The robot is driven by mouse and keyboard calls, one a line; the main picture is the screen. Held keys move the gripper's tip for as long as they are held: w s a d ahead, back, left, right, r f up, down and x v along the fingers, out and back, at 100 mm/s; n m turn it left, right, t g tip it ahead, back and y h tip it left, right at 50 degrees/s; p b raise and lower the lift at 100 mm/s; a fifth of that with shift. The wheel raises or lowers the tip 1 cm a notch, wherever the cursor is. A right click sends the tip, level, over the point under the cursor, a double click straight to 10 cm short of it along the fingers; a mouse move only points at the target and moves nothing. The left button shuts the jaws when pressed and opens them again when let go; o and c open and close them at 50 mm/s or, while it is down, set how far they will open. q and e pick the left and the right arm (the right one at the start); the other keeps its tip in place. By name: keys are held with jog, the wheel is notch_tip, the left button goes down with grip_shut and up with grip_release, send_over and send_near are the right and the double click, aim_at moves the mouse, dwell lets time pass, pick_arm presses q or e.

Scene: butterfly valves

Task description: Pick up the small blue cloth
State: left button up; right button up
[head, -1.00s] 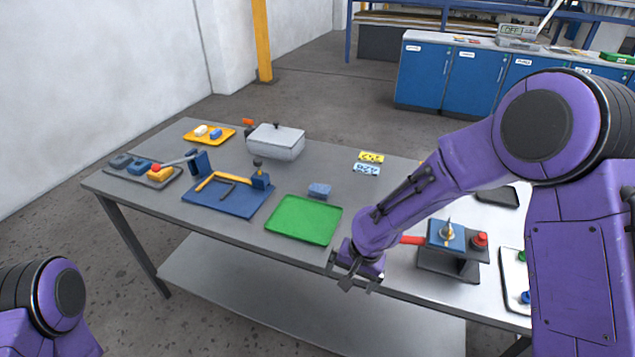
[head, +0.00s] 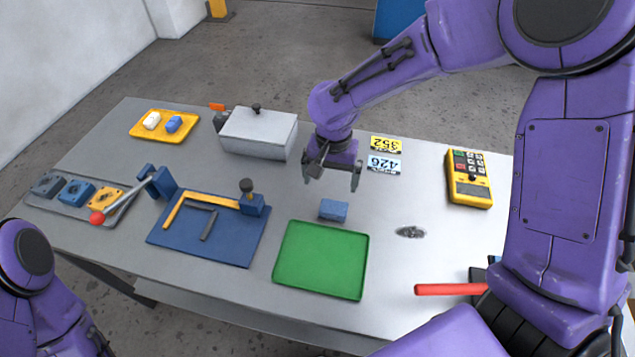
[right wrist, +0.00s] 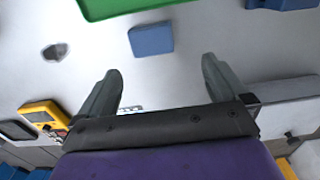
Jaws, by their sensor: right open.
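The small blue cloth (head: 333,210) is a folded block shape lying on the grey table, just behind the green tray (head: 320,262). My right gripper (head: 332,185) is open and empty, above the table and a little behind the cloth in the head view. In the right wrist view the cloth (right wrist: 151,39) lies beyond the gap between the two spread fingertips (right wrist: 160,75), apart from them. My left gripper is outside the views; only part of my left arm shows at the lower left of the head view.
A grey lidded box (head: 258,135) stands left of my right gripper. A blue fixture board (head: 205,235) lies left of the green tray. Number cards (head: 385,145), a yellow meter (head: 467,178) and a dark grey patch (head: 411,232) lie to the right. A red handle (head: 450,289) sticks out at the front right.

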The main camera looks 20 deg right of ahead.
aim_at(334, 208)
jog(key=shift+w+f, duration=0.3)
jog(key=f, duration=0.3)
jog(key=shift+s, duration=0.3)
jog(key=s+f, duration=0.1)
jog(key=s+f+p, duration=0.1)
jog(key=s, duration=0.1)
jog(key=shift+s+d, duration=0.15)
jog(key=shift+d, duration=0.05)
jog(key=f, duration=0.1)
jog(key=w+f, duration=0.1)
jog(key=f, duration=0.1)
jog(key=w+f, duration=0.1)
jog(key=shift+w+d+f+p, duration=0.1)
jog(key=shift+w+f+p, duration=0.15)
jog(key=shift+f+p, duration=0.1)
jog(key=shift+s+r, duration=0.2)
jog(key=shift+s, duration=0.05)
jog(key=shift+s+r, duration=0.1)
jog(key=shift+s, duration=0.1)
jog(key=c, duration=0.9)
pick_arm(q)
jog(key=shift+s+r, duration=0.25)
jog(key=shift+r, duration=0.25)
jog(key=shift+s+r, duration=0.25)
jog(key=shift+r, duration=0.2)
pick_arm(e)
jog(key=shift+c, duration=0.7)
